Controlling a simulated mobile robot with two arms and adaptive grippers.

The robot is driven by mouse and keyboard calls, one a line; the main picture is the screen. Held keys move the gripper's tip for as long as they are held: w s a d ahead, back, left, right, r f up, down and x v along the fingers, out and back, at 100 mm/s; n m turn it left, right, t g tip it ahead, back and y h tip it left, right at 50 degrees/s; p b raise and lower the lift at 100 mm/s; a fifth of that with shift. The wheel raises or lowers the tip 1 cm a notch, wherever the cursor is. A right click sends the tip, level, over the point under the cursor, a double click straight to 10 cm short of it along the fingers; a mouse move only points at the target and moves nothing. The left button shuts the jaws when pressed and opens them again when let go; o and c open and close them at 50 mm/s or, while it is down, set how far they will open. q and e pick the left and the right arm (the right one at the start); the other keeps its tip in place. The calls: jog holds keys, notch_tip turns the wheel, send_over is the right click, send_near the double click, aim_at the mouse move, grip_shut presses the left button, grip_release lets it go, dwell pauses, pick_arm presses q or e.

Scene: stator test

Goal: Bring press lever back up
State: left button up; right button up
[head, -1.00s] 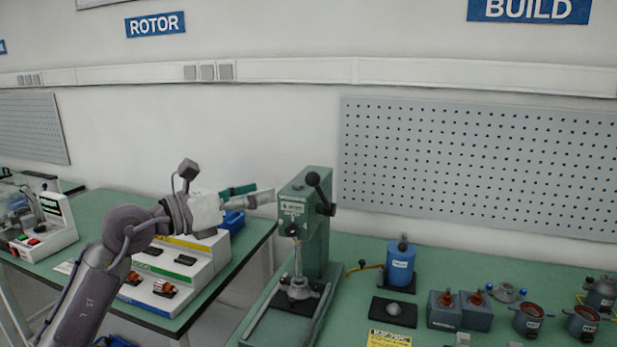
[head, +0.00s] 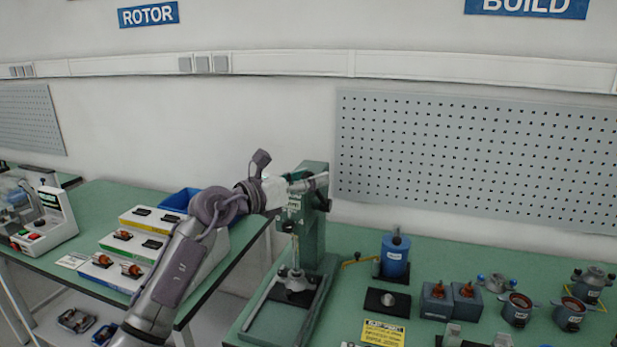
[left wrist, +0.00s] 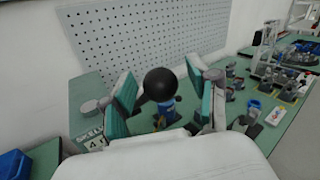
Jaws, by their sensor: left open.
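The green press (head: 313,225) stands on the bench, with a metal part (head: 296,280) under its ram. My left gripper (head: 308,182) is at the top of the press in the head view, covering most of the lever there. In the left wrist view the lever's black ball knob (left wrist: 160,84) shows between the two teal-padded fingers of my left gripper (left wrist: 163,92). The fingers are spread, with gaps beside the knob. The lever's rod is mostly hidden behind the knob. My right gripper is in neither view.
Several motor parts, including a rotor block (head: 437,299), lie farther right. A perforated panel (head: 480,150) is on the wall behind. A second table (head: 95,205) stands left.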

pick_arm(q)
grip_shut()
